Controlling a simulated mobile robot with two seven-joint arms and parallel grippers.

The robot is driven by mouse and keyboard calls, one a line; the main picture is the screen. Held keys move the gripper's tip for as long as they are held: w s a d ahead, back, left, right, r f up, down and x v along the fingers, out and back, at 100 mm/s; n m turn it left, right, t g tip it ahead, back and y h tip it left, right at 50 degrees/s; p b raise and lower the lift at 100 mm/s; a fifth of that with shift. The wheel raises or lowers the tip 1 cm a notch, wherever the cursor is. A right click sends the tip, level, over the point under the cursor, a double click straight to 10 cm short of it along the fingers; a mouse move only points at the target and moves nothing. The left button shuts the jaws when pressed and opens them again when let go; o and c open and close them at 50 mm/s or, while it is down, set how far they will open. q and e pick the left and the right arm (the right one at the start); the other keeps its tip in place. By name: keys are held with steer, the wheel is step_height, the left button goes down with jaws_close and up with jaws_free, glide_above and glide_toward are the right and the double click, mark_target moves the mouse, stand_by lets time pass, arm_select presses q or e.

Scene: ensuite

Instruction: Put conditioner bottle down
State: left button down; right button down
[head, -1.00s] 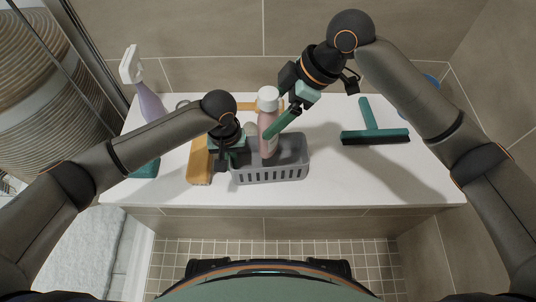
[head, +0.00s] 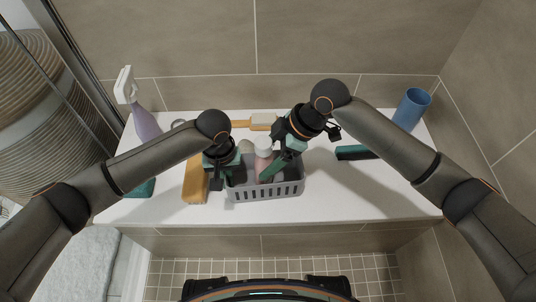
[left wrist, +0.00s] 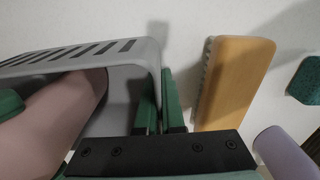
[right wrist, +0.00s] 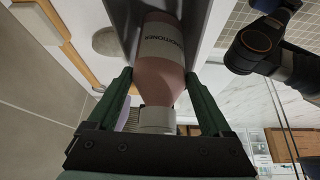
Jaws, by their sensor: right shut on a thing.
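The pink conditioner bottle (head: 263,162) with a white cap stands in the grey slotted basket (head: 265,193), its lower part hidden by the basket wall. My right gripper (head: 272,174) is shut on the bottle from the right. In the right wrist view the bottle (right wrist: 160,75) shows its label between the fingers (right wrist: 160,80), cap toward the palm. My left gripper (head: 228,178) is at the basket's left end. In the left wrist view its fingers (left wrist: 160,95) are close together on the end wall of the basket (left wrist: 140,50).
A wooden brush (head: 195,180) lies just left of the basket, and another wooden brush (head: 255,122) lies behind it. A spray bottle (head: 142,115) stands at the left, a blue cup (head: 411,108) at the back right. A green squeegee (head: 355,153) lies right of the basket. The front right ledge is clear.

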jaws_free()
steer(key=shift+f, duration=0.1)
steer(key=v, duration=1.2)
steer(key=a+m+t+y, duration=0.1)
steer(key=w+a+m+t+y, duration=0.1)
steer(key=a+t, duration=0.1)
steer(key=w+a+t+y, duration=0.1)
steer(key=a, duration=0.1)
steer(key=shift+w+a+f+m+t+y, duration=0.2)
steer(key=shift+m+t+y, duration=0.1)
steer(key=shift+m+t, duration=0.1)
steer(key=s+d+r+m+t+y, duration=0.1)
steer(key=d+r+m+t+y, duration=0.3)
steer(key=r+t, duration=0.55)
arm_select(q)
steer(key=c, duration=1)
jaws_free()
arm_select(e)
steer(key=s+d+r+t+y, duration=0.1)
steer(key=s+d+r+t, duration=0.2)
steer(key=s, duration=0.4)
steer(key=s+d+r+n+t, duration=0.1)
steer(key=s+d+r+t, duration=0.2)
steer(key=s+r, duration=0.3)
steer(key=shift+s+d+r+t+y, duration=0.3)
steer(key=shift+s+d+t+y, duration=0.1)
steer(key=shift+s+t, duration=0.3)
